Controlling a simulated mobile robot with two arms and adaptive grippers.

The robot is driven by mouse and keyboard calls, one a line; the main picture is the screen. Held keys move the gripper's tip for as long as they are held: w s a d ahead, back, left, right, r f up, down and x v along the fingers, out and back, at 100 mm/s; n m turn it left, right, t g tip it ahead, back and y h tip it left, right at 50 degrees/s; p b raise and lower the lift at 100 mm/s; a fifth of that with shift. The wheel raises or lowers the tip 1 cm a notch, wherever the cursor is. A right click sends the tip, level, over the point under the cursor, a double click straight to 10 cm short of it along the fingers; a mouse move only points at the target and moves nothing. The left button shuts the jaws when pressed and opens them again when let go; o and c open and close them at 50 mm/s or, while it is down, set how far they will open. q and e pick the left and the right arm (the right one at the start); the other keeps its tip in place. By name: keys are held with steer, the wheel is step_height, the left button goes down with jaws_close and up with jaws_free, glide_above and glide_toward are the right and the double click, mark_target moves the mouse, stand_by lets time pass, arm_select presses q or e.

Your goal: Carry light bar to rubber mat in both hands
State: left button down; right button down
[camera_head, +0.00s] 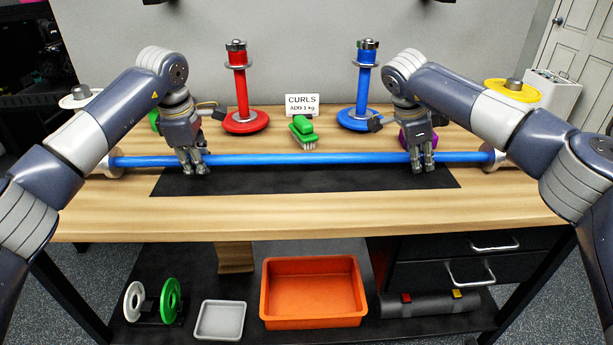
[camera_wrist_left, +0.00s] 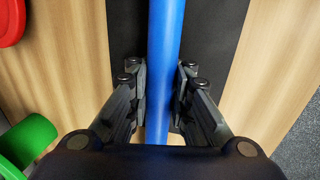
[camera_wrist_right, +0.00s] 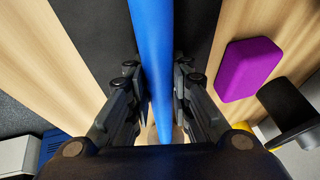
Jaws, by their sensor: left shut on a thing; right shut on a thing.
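The light bar (camera_head: 300,160) is a long blue rod with grey ends, lying level across the picture in the head view. It appears over the black rubber mat (camera_head: 310,181) on the wooden table; I cannot tell whether it touches the mat. My left gripper (camera_head: 195,168) is shut on the bar near its left end. My right gripper (camera_head: 424,166) is shut on it near its right end. In the left wrist view the bar (camera_wrist_left: 166,60) runs between the fingers, and in the right wrist view the bar (camera_wrist_right: 153,60) does too.
A red stand (camera_head: 243,90) and a blue stand (camera_head: 363,90) are behind the bar. Between them are a green brush (camera_head: 303,130) and a CURLS sign (camera_head: 302,104). A purple block (camera_wrist_right: 248,69) lies near my right gripper. An orange bin (camera_head: 313,315) is on the shelf below.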

arm_select(q)
steer(key=shift+f, duration=0.15)
arm_select(e)
steer(key=shift+s+f, duration=0.1)
steer(key=shift+f, duration=0.2)
arm_select(q)
steer(key=c, duration=1.8)
jaws_free()
steer(key=shift+s, duration=0.15)
arm_select(e)
steer(key=c, duration=1.7)
jaws_free()
steer(key=shift+s+f, duration=0.1)
steer(key=shift+s, duration=0.05)
arm_select(q)
steer(key=o, duration=0.3)
arm_select(e)
steer(key=shift+o, duration=1.3)
arm_select(q)
steer(key=shift+o, duration=0.2)
steer(key=shift+f, duration=0.1)
arm_select(e)
steer(key=shift+f, duration=0.1)
